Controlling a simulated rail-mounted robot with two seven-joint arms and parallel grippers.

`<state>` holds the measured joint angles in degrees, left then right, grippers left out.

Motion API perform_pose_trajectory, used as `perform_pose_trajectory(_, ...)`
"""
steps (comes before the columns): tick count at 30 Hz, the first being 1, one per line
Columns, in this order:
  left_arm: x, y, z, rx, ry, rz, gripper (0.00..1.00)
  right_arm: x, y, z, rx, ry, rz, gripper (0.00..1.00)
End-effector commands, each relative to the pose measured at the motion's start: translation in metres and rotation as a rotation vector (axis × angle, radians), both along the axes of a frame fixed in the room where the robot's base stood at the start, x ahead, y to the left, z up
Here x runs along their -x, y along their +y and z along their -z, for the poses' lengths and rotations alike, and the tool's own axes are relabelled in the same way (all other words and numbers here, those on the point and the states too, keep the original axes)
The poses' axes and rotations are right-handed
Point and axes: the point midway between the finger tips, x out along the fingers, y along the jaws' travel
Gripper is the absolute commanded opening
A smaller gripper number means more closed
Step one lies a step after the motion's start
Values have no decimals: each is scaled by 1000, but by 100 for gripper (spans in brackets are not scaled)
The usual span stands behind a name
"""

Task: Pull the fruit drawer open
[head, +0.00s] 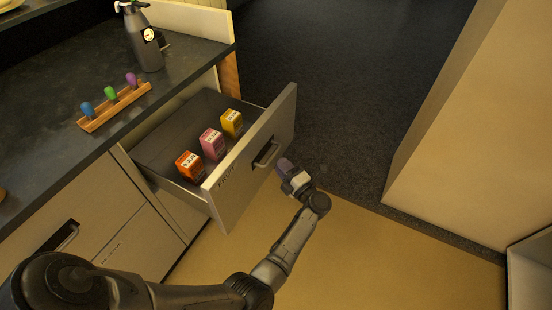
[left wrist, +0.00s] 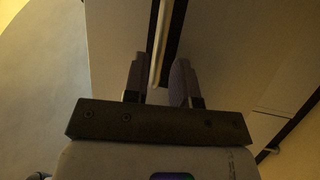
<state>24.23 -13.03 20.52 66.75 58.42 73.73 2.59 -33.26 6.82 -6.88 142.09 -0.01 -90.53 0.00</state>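The fruit drawer (head: 232,190), with a grey front marked FRUIT, stands pulled out from the counter in the head view. It holds an orange carton (head: 189,166), a pink carton (head: 213,144) and a yellow carton (head: 232,123). Its dark handle (head: 267,152) is on the outer face of the front. My left gripper (head: 285,165) is just in front of the handle. In the left wrist view its two fingers (left wrist: 158,82) are apart, with a pale bar-like edge (left wrist: 159,45) between them and a gap beside it. My right gripper is out of view.
On the dark countertop (head: 60,110) are a wooden rack (head: 115,108) with coloured-handled tools and a grey bottle (head: 144,45). A closed drawer with a handle (head: 62,236) is at lower left. A tan cabinet (head: 465,130) stands at right. The floor between is clear.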

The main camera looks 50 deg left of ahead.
Motion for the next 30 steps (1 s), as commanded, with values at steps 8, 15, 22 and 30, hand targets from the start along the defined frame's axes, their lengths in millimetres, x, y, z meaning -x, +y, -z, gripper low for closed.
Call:
perform_pose_trajectory(8, 2, -21, 4, 1, 1, 0, 25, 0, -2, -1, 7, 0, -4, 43)
perform_pose_trajectory(15, 2, -23, 4, 0, 0, -1, 25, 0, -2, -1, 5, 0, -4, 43)
perform_pose_trajectory(22, 2, -23, 4, 0, 1, -1, 25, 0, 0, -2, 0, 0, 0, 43)
perform_pose_trajectory(30, -7, -23, 6, 6, 17, 52, 25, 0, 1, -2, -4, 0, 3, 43)
